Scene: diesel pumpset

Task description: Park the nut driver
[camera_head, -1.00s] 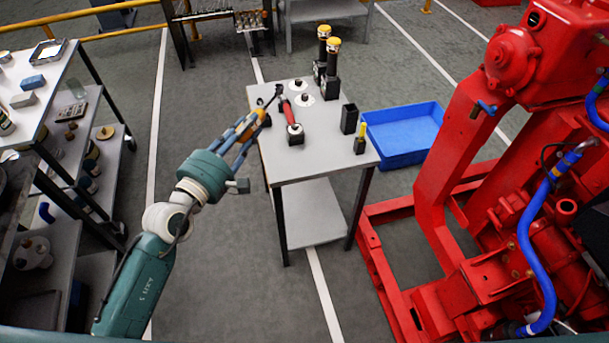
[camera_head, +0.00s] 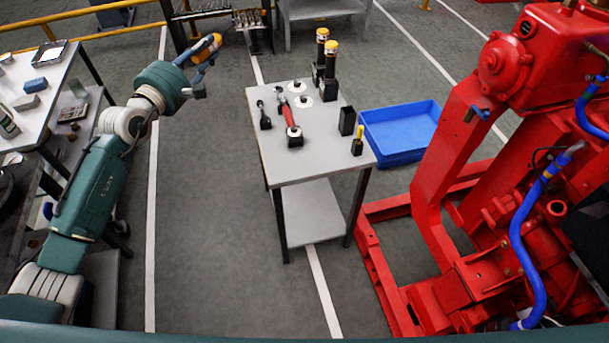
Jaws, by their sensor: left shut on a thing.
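My left gripper (camera_head: 208,50) is shut on an orange tool (camera_head: 206,43), held in the air to the left of the small grey table (camera_head: 322,160) and clear of it. The tool is small here; I cannot tell for certain that it is the nut driver. On the table, a yellow-handled tool (camera_head: 360,133) stands upright in a small black holder (camera_head: 357,148). Beside it is a taller black block (camera_head: 347,121). A red-handled tool (camera_head: 288,116) lies tilted with one end at a black block (camera_head: 295,139). A dark upright piece (camera_head: 264,117) stands near the left edge. My right gripper is not in view.
Two black tools with yellow tops (camera_head: 331,55) stand at the table's back. A blue bin (camera_head: 402,132) is on the floor at right, next to the red pumpset (camera_head: 470,190). A cluttered bench (camera_head: 48,95) is at left. Floor between bench and table is clear.

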